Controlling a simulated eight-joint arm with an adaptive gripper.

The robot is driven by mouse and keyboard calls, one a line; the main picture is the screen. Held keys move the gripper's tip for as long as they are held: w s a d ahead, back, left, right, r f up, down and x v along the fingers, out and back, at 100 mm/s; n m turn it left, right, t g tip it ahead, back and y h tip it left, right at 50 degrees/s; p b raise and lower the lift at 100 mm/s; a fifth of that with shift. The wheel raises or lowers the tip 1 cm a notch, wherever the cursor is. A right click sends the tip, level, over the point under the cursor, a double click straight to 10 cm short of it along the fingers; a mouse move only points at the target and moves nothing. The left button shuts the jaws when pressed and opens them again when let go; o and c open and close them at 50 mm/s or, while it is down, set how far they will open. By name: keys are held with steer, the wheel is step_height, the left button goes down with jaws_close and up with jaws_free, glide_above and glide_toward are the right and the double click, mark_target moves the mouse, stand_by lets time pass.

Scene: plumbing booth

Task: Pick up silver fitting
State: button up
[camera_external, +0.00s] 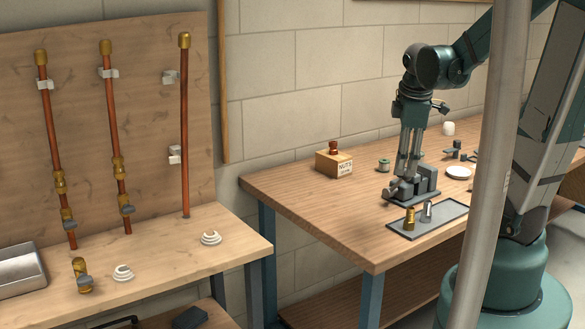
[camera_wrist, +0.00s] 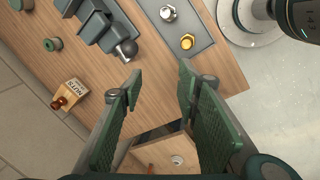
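The silver fitting (camera_external: 427,212) stands upright on a grey tray (camera_external: 448,213) at the front of the wooden workbench, just right of a brass fitting (camera_external: 409,219). In the wrist view the silver fitting (camera_wrist: 168,13) is at the top edge and the brass fitting (camera_wrist: 187,42) is below it. My gripper (camera_wrist: 160,82) is open, with nothing between its green fingers. In the external view my gripper (camera_external: 406,172) points down above the bench, behind and left of the tray, and apart from the silver fitting.
A grey vise (camera_external: 428,184) stands close beside my gripper, behind the tray; it also shows in the wrist view (camera_wrist: 108,30). A box labelled NUTS (camera_external: 334,162) and a green spool (camera_external: 383,165) stand farther back. The bench's front left is clear. A pole (camera_external: 492,160) crosses the external view.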

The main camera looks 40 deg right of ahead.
mark_target(428, 201)
steer(key=shift+s+d+f+n+g, duration=0.45)
steer(key=shift+d+f+n, duration=0.5)
steer(key=shift+d+f, duration=0.3)
steer(key=shift+s+d+f+n+g, duration=0.45)
steer(key=shift+d+f+n, duration=0.55)
steer(key=shift+d, duration=0.4)
steer(key=shift+s+d+f+n+g, duration=0.45)
steer(key=shift+d+f+n, duration=0.4)
steer(key=shift+d+f, duration=0.45)
steer(key=shift+s+d+f, duration=0.1)
steer(key=shift+d+f, duration=0.05)
steer(key=shift+f, duration=1.05)
steer(key=shift+f, duration=0.15)
steer(key=shift+s+d+f+b, duration=0.15)
steer(key=shift+f+b, duration=0.2)
steer(key=shift+f, duration=0.9)
steer(key=shift+s+d+f+b, duration=0.1)
steer(key=shift+f+b, duration=0.25)
steer(key=shift+f, duration=0.85)
steer(key=shift+c, duration=0.6)
steer(key=c, duration=0.9)
